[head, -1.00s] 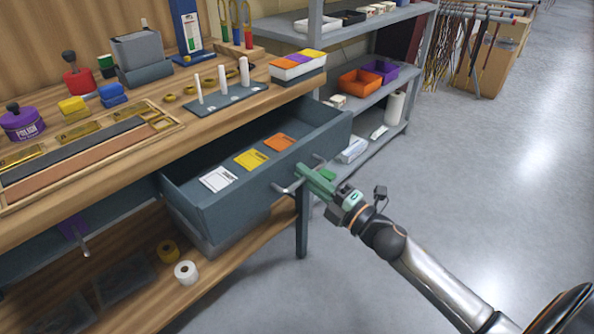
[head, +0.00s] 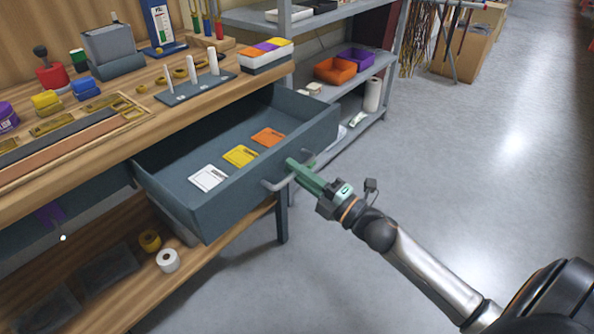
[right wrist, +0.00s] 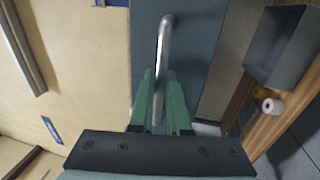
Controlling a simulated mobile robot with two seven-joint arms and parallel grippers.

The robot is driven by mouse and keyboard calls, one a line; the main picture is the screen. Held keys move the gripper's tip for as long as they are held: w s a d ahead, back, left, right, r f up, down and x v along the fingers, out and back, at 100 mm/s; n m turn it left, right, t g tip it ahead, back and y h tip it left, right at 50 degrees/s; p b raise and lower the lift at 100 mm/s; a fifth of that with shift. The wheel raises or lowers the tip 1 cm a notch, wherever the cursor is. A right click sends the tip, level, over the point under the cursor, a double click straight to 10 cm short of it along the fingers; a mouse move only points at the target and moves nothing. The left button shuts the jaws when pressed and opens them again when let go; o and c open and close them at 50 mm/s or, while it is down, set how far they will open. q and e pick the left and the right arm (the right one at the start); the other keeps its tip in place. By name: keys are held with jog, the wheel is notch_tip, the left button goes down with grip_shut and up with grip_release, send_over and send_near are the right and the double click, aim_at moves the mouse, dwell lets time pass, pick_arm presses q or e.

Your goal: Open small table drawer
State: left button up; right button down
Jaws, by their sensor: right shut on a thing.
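The grey-blue table drawer (head: 215,205) is pulled well out from under the wooden workbench. White, yellow and orange cards (head: 240,156) lie on its floor. A metal bar handle (head: 276,186) is on its front. My right gripper (head: 298,169) has green fingers and is shut on the handle near its right end. In the right wrist view, the handle (right wrist: 163,60) runs between the two green fingers (right wrist: 158,105). My left gripper is not in view.
The workbench top (head: 125,140) carries white pegs, paint pots and blocks. A lower shelf (head: 110,290) holds a white roll (head: 168,260) and a yellow roll (head: 150,240). A grey rack with an orange bin (head: 335,70) stands behind. The floor at right is clear.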

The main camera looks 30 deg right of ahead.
jog(key=c, duration=1.2)
grip_release()
jog(key=shift+o, duration=0.2)
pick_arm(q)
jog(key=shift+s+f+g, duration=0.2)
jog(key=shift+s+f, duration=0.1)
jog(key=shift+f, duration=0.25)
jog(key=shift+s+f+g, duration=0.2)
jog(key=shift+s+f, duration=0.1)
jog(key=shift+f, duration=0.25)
pick_arm(e)
jog(key=v, duration=1.2)
jog(key=shift+s, duration=0.25)
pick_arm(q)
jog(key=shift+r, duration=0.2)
